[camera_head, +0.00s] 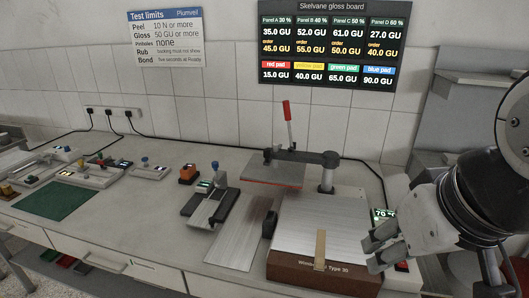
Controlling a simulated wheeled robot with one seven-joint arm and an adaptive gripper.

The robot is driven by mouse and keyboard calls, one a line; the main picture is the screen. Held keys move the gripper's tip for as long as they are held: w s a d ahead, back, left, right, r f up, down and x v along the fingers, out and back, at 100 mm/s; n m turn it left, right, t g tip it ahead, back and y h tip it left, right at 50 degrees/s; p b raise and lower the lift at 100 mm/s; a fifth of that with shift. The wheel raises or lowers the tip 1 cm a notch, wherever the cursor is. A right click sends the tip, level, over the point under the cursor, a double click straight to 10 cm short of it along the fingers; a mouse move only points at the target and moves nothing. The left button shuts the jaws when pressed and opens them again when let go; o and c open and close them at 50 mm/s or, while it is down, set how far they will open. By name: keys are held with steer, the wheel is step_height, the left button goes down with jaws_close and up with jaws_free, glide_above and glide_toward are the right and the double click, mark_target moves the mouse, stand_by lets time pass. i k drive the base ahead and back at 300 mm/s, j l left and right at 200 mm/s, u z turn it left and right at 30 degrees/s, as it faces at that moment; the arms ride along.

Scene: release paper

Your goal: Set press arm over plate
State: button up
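The press has a brown base (312,272) with a bare metal plate (335,230) on top. Its press arm (305,156) reaches left from an upright post (327,178) at the back of the plate. The flat upper platen (273,174) hangs from the arm, left of and behind most of the plate. A lever with a red handle (287,110) stands up from the arm, leaning slightly. A tan strip (320,247) lies at the plate's front edge. My gripper (371,250) is at the plate's right side, fingers apart and empty, away from the arm and lever.
A display (383,214) stands right of the press, partly behind my gripper. A long metal sheet (240,238) and a small device (211,205) lie left of it. More devices and a green mat (55,200) are farther left. A cable runs along the wall.

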mark_target(330, 160)
steer(key=i+j, duration=0.1)
steer(key=i, duration=0.3)
steer(key=i+j+u, duration=0.15)
steer(key=i, duration=0.3)
